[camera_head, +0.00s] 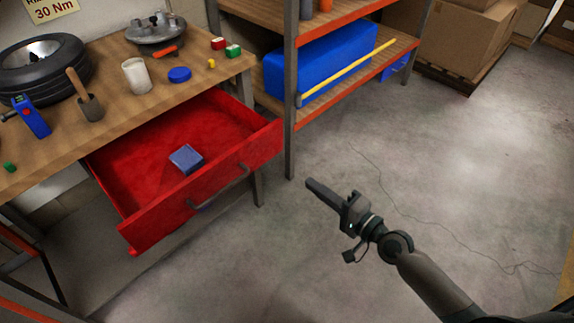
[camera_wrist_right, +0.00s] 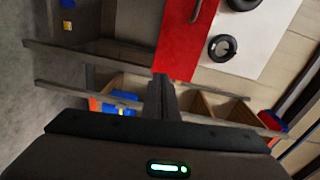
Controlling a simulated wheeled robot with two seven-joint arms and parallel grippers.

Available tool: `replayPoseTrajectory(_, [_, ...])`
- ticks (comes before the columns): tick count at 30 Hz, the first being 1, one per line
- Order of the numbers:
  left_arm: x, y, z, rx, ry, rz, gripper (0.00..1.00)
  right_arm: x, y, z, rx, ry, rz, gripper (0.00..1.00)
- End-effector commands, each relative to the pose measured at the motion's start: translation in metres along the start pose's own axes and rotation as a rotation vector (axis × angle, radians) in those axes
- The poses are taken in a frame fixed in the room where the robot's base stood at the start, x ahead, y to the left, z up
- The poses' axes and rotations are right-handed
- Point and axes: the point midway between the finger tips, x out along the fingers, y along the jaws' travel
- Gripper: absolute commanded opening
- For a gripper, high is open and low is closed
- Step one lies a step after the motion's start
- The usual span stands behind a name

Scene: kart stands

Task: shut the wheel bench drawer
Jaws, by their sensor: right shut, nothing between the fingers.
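The wheel bench drawer (camera_head: 222,180) is red and stands pulled out from under the wooden bench top in the head view. A small blue-grey box (camera_head: 186,159) lies inside it. Its dark handle (camera_head: 220,190) is on the front panel. My right gripper (camera_head: 312,186) is shut and empty, in the air to the right of the drawer front and apart from it. In the right wrist view my shut fingers (camera_wrist_right: 162,82) show in front of a red surface; I cannot tell which part it is. My left gripper is not in view.
A shelf rack (camera_head: 291,100) with a blue bin (camera_head: 335,62) stands right of the drawer. Cardboard boxes (camera_head: 470,35) stand behind. The floor on the right is clear.

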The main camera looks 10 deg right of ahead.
Motion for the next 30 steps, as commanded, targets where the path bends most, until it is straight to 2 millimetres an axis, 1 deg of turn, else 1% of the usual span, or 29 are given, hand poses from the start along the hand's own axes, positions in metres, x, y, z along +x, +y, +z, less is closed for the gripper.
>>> replayPoseTrajectory(1, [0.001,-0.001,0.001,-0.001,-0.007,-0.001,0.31,0.0,-0.012,0.002,0.03,-0.014,-0.024,0.0])
replayPoseTrajectory(3, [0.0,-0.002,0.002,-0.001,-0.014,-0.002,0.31,-0.001,-0.023,0.004,0.064,-0.026,-0.043,0.0])
replayPoseTrajectory(5, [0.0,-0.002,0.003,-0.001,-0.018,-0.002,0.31,-0.001,-0.028,0.004,0.079,-0.031,-0.051,0.0])
replayPoseTrajectory(14, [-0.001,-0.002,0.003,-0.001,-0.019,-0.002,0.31,-0.001,-0.029,0.004,0.083,-0.032,-0.052,0.0])
replayPoseTrajectory(19, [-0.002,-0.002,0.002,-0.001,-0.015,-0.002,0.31,0.003,-0.029,0.004,0.082,-0.031,-0.052,0.0])
replayPoseTrajectory(25, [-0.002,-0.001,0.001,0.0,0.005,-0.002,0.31,0.02,-0.032,0.005,0.082,-0.031,-0.053,0.0])
replayPoseTrajectory(27, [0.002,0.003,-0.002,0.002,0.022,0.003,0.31,0.029,-0.032,0.005,0.082,-0.031,-0.053,0.0])
replayPoseTrajectory(30, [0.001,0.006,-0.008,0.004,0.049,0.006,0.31,0.045,-0.034,0.005,0.083,-0.03,-0.053,0.0])
